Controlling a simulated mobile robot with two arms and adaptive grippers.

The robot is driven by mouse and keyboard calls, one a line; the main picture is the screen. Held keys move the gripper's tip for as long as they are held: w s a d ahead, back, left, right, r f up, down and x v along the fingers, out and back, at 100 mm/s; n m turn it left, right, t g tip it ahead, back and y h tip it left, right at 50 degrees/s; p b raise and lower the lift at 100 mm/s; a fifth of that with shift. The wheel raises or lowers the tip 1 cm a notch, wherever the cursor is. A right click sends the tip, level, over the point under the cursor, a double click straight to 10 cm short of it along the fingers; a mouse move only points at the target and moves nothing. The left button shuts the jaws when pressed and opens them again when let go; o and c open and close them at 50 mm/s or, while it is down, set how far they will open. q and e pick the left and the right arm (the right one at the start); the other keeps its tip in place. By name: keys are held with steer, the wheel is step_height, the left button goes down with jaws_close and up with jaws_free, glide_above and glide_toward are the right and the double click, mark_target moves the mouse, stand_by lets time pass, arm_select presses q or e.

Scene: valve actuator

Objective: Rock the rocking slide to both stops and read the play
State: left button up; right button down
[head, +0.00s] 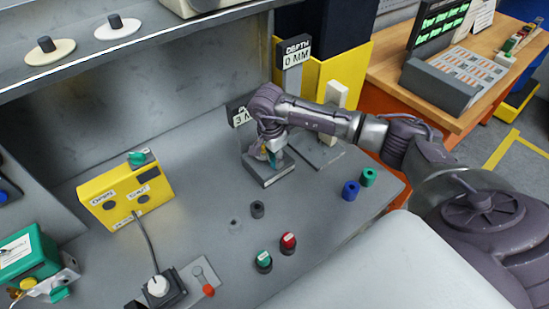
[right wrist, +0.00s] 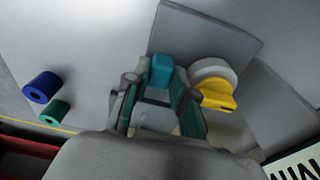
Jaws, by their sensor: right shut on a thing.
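My right gripper (head: 268,150) is low over a grey block (head: 270,174) on the bench. In the right wrist view the fingers (right wrist: 158,88) are shut on a small teal piece (right wrist: 161,68), which looks like the rocking slide. The teal piece also shows just below the gripper in the head view (head: 273,157). A yellow pointed part (right wrist: 216,95) on a white round part (right wrist: 212,70) sits beside the fingers. A sign starting with "3 M" (head: 240,114) stands behind, partly hidden by my arm. My left gripper is not in view.
Red (head: 288,243) and green (head: 264,260) capped pieces stand in front. A "DEPTH 0 MM" sign (head: 293,52) is behind. A yellow control box (head: 125,195) is at left.

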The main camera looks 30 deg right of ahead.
steer(key=shift+w+d+r, duration=0.15)
steer(key=shift+d, duration=0.5)
stand_by(0.7)
steer(key=shift+b, duration=0.45)
steer(key=shift+a, duration=0.65)
stand_by(0.6)
steer(key=c, duration=0.9)
jaws_free()
steer(key=r, duration=0.4)
steer(key=a+r, duration=0.1)
steer(key=r, duration=0.6)
steer(key=shift+s+a+r, duration=0.2)
steer(key=shift+s+r, duration=0.05)
steer(key=shift+r, duration=0.15)
